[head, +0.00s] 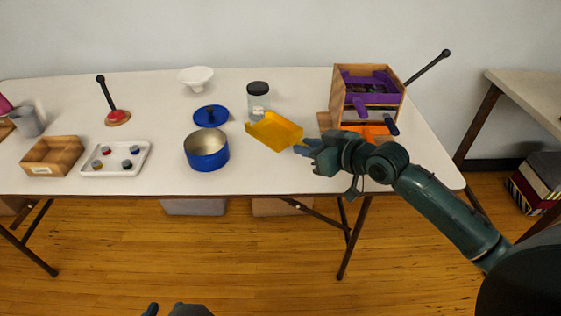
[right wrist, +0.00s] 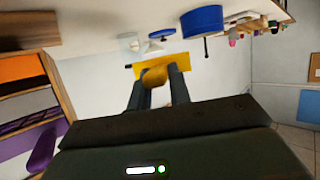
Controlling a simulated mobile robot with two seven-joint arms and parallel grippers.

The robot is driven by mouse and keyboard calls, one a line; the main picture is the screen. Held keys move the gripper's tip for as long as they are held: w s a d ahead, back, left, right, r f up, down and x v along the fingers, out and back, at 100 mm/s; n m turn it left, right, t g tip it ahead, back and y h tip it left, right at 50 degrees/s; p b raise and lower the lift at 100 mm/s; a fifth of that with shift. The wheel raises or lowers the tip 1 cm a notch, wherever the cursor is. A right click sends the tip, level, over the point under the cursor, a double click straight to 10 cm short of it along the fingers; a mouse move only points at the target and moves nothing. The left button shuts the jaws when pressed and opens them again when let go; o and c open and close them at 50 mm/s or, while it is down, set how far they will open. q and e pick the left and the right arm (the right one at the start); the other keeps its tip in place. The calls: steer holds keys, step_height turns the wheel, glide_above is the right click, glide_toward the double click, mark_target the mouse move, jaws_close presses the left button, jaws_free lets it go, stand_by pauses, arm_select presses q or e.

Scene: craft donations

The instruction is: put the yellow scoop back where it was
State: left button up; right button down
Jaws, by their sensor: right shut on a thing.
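The yellow scoop (head: 274,131) is in the middle right of the head view, in front of the lidded jar. My right gripper (head: 304,148) is shut on its near right end. In the right wrist view the scoop (right wrist: 160,74) sits between the two fingers (right wrist: 158,92), its wide part beyond them. I cannot tell whether the scoop touches the table. My left gripper (head: 172,309) shows only in part at the bottom edge, away from the table; its jaw state is unclear.
A blue pot (head: 206,152), blue lid (head: 211,116) and dark-lidded jar (head: 258,102) stand near the scoop. A wooden cubby (head: 340,100) with purple and orange contents stands right. A white tray (head: 113,171) and wooden box (head: 52,157) are left. The front centre is clear.

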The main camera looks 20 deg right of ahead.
steer(key=shift+w+d+r, duration=0.15)
steer(key=shift+w+d, duration=0.65)
steer(key=shift+w, duration=0.05)
steer(key=b, duration=0.2)
glide_above(309, 177)
step_height(309, 177, down, 5)
steer(key=shift+f, duration=0.7)
step_height(309, 177, down, 3)
steer(key=shift+f, duration=0.1)
steer(key=c, duration=1.3)
jaws_free()
arm_select(q)
steer(key=shift+s+a+r+t, duration=0.3)
steer(key=shift+a+r+t, duration=0.05)
steer(key=shift+a+t, duration=0.2)
